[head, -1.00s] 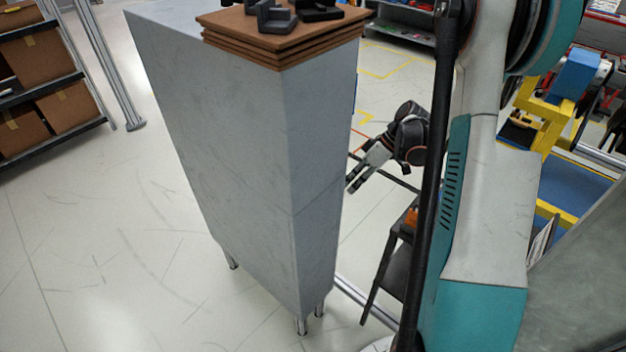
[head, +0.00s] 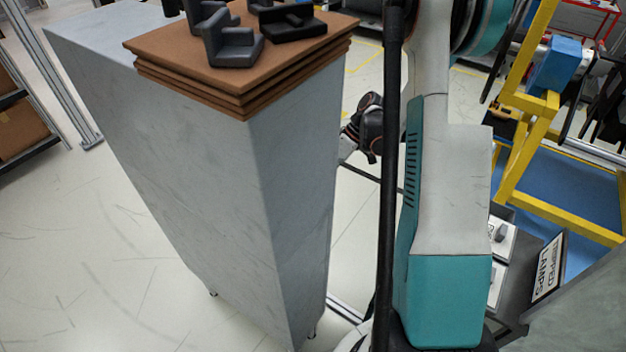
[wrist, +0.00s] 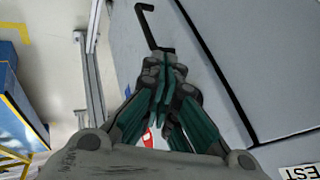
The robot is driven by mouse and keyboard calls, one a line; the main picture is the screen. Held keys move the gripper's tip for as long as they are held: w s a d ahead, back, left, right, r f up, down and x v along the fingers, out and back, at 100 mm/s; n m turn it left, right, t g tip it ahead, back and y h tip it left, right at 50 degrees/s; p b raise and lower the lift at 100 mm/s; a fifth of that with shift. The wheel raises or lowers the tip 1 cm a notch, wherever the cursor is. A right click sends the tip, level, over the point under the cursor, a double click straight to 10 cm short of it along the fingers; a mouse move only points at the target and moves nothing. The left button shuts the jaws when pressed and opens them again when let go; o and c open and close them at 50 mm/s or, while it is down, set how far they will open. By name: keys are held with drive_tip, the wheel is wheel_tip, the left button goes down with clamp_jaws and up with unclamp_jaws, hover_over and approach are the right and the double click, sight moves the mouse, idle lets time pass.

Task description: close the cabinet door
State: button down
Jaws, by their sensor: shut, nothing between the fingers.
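The tall grey cabinet (head: 200,170) stands on metal legs left of my arm in the head view. Its handle side faces away from that camera. In the wrist view a grey-blue panel (wrist: 190,58), which looks like the cabinet door, carries a dark bent handle (wrist: 152,27). A dark seam divides it from another grey panel (wrist: 255,60) on the right. How far the door stands open I cannot tell. My gripper (wrist: 165,78) is shut and empty, in front of the panel just below the handle; contact is unclear. In the head view its fingers are hidden behind the cabinet's edge.
Brown boards (head: 245,75) with dark parts (head: 232,42) lie on the cabinet's top. A yellow frame (head: 545,120) stands to the right, and a dark table (head: 525,270) is beside my arm. Open floor (head: 90,260) lies left of the cabinet.

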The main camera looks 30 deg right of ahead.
drive_tip(key=a+f+b, duration=0.4)
drive_tip(key=a+f, duration=0.2)
drive_tip(key=a, duration=0.2)
drive_tip(key=shift+s+a+f, duration=0.15)
drive_tip(key=shift+s+f, duration=0.1)
drive_tip(key=shift+s, duration=0.05)
